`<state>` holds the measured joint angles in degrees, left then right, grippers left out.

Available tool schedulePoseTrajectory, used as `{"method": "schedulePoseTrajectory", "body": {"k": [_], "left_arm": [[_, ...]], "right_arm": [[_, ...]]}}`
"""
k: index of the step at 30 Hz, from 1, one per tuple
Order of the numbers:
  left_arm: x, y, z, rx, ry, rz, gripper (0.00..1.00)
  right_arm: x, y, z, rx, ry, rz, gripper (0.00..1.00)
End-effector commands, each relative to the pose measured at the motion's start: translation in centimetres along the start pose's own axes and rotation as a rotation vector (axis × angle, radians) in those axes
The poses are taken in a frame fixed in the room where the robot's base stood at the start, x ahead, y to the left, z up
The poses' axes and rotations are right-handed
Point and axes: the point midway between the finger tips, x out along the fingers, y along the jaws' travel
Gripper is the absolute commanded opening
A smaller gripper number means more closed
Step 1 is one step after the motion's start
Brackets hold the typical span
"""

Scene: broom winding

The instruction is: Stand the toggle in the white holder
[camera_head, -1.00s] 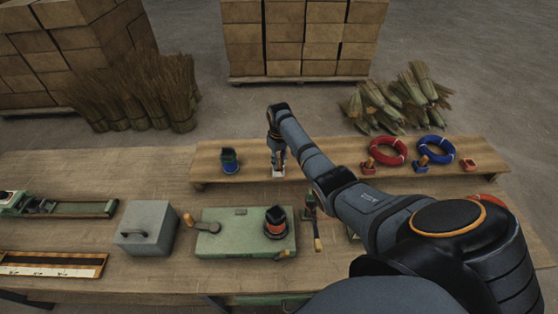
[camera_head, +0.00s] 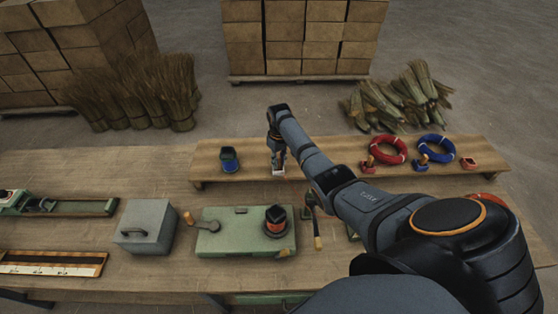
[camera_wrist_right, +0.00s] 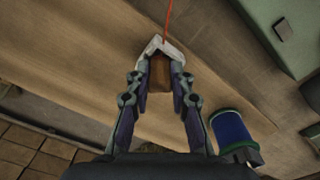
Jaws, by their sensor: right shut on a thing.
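My right gripper (camera_head: 278,157) points down over the raised shelf and is shut on the toggle. In the right wrist view, the brown wooden toggle (camera_wrist_right: 160,73) sits between the two fingers (camera_wrist_right: 161,88). The white holder (camera_wrist_right: 160,46) shows right at the fingertips, around the toggle's far end. It also shows in the head view (camera_head: 279,173), under the gripper on the shelf. I cannot tell how deep the toggle sits in the holder. A thin red cord (camera_wrist_right: 169,20) runs away from the holder. My left gripper is not in view.
On the raised shelf (camera_head: 325,165), a blue spool (camera_head: 229,159) stands left of the gripper; red (camera_head: 388,149) and blue (camera_head: 436,148) rings lie to the right. A green plate (camera_head: 225,241) and grey box (camera_head: 146,226) are on the bench in front.

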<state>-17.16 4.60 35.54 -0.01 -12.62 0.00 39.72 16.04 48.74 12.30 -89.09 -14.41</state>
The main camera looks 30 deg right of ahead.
Motion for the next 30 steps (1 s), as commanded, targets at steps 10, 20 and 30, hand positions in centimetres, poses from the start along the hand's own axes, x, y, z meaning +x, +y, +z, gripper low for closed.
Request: {"method": "schedulePoseTrajectory", "body": {"k": [10,20,30], "left_arm": [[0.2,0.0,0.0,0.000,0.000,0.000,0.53],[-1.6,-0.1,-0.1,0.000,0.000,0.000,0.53],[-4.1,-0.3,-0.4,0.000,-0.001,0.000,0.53]], "right_arm": [[0.3,0.0,0.0,0.000,0.000,0.000,0.31],[-1.5,0.0,0.0,0.000,0.000,0.000,0.31],[-4.4,0.0,0.0,0.000,0.001,0.001,0.31]]}}
